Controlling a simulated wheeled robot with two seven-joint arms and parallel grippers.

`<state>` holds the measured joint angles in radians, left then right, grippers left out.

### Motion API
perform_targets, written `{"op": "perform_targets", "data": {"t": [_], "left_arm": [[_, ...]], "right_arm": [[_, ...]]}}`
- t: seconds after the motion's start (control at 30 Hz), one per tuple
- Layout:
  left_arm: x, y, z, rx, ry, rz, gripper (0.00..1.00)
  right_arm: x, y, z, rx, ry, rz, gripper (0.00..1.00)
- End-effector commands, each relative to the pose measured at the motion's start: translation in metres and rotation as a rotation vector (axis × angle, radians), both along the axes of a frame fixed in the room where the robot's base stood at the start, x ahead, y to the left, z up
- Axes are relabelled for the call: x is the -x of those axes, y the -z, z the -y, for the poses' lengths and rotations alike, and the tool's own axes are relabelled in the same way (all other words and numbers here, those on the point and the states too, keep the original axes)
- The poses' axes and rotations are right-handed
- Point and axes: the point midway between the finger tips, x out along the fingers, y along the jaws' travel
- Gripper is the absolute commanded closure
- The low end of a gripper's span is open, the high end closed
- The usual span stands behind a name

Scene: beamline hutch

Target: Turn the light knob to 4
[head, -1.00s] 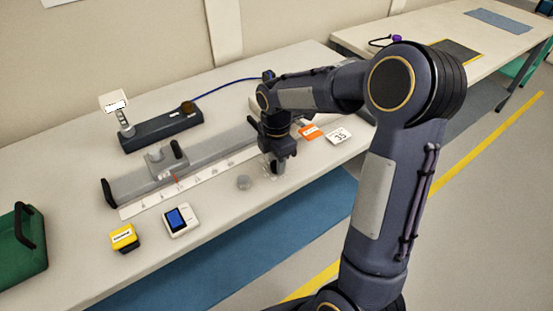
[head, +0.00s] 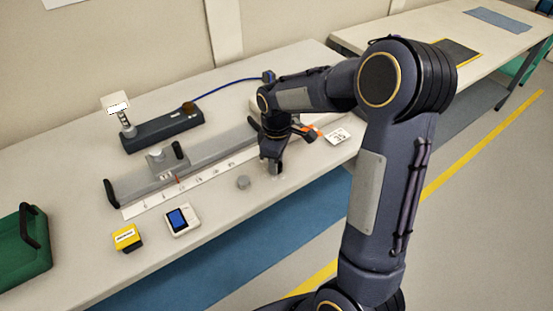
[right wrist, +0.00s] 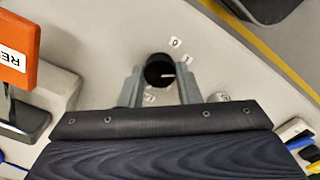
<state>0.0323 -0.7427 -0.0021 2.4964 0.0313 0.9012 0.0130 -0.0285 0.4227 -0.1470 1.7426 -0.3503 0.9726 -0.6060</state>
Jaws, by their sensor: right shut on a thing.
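The light knob (right wrist: 160,70) is black and round with a white pointer line, seen in the right wrist view between my right gripper's fingers (right wrist: 159,88). The pointer faces right in that view, a little below the printed 1. The labels 0 and 1 show beside the knob; others are hidden or partly covered by the fingers. In the head view my right gripper (head: 272,168) is low over the right part of the table, shut on the knob, which its fingers hide there. My left gripper is not in view.
A grey puck (head: 243,182) stands just left of the gripper. A long grey rail (head: 205,164) and white scale lie behind. A white card (head: 338,136) lies to the right.

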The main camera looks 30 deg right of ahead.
Motion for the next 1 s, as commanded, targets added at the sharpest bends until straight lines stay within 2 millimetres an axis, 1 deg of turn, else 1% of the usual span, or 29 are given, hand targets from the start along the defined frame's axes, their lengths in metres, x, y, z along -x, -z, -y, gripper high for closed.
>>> {"op": "perform_targets", "data": {"t": [1.0], "left_arm": [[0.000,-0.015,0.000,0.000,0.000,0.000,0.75]], "right_arm": [[-0.001,-0.002,0.000,0.001,0.963,0.002,0.93]]}}
